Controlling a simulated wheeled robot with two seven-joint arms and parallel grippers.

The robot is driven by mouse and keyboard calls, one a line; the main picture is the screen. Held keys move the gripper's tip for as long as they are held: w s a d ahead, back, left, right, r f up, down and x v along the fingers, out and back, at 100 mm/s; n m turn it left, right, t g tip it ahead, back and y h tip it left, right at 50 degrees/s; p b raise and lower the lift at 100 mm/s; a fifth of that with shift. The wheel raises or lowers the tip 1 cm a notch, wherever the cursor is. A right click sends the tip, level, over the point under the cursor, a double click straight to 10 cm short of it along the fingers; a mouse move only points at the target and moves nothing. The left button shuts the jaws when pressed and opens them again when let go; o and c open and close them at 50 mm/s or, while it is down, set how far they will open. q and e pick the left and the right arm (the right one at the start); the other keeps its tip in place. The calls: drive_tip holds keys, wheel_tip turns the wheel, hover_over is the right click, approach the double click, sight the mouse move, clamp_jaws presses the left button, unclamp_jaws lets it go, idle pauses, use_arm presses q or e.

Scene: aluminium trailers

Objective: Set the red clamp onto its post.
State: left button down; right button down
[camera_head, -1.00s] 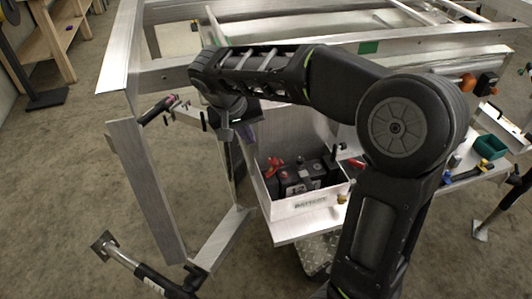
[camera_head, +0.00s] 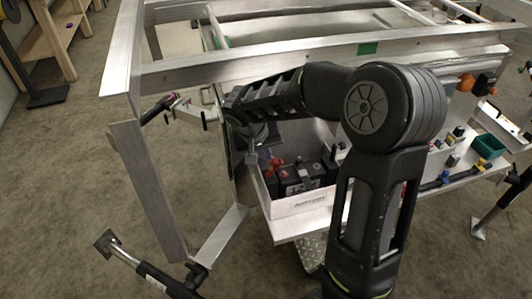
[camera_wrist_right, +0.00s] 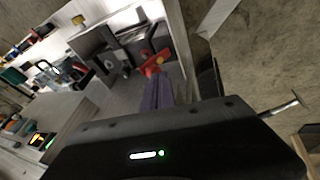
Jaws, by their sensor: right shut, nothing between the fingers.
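The red clamp (camera_head: 275,164) is in the white battery box (camera_head: 298,207), at the left end of the black battery (camera_head: 305,177). In the right wrist view the red clamp (camera_wrist_right: 152,67) shows just beyond the fingertips, beside the dark battery (camera_wrist_right: 127,42). I cannot tell whether it sits on its post; the post is not clear. My right gripper (camera_head: 265,155) is over the box's left side, close to the clamp. Its purple fingers (camera_wrist_right: 158,90) are shut with nothing between them. My left gripper is not in view.
The aluminium trailer frame (camera_head: 300,62) runs behind and left of the box. A shelf at the right carries a green bin (camera_head: 489,147) and several small parts. My right arm crosses in front of the box's right side.

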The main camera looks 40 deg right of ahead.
sight(281, 160)
drive_tip(key=shift+s+d+y+p, duration=0.2)
drive_tip(key=shift+d+y+p, duration=0.15)
drive_tip(key=shift+d+y, duration=0.3)
idle(0.4)
drive_tip(key=shift+s+d+t+y, duration=0.2)
drive_tip(key=shift+d+t+y, duration=0.2)
drive_tip(key=shift+d+y, duration=0.05)
drive_tip(key=shift+s+d+f+m+y+p, duration=0.15)
drive_tip(key=shift+d+m+y+p, duration=0.2)
drive_tip(key=shift+d+y, duration=0.25)
drive_tip(key=d+f+y+b, duration=0.1)
drive_tip(key=s+d+f+t+y+b, duration=0.1)
drive_tip(key=y+b, duration=0.1)
drive_tip(key=shift+d+t, duration=0.3)
drive_tip(key=shift+d, duration=0.05)
drive_tip(key=shift+d+f+b, duration=0.15)
drive_tip(key=shift+d+b, duration=0.1)
drive_tip(key=shift+b, duration=0.55)
drive_tip(key=shift+s+r, duration=0.1)
drive_tip(key=shift+r, duration=0.1)
drive_tip(key=shift+a, duration=0.1)
drive_tip(key=shift+w+a+f, duration=0.1)
drive_tip(key=shift+w+a, duration=0.15)
drive_tip(key=shift+a, duration=0.35)
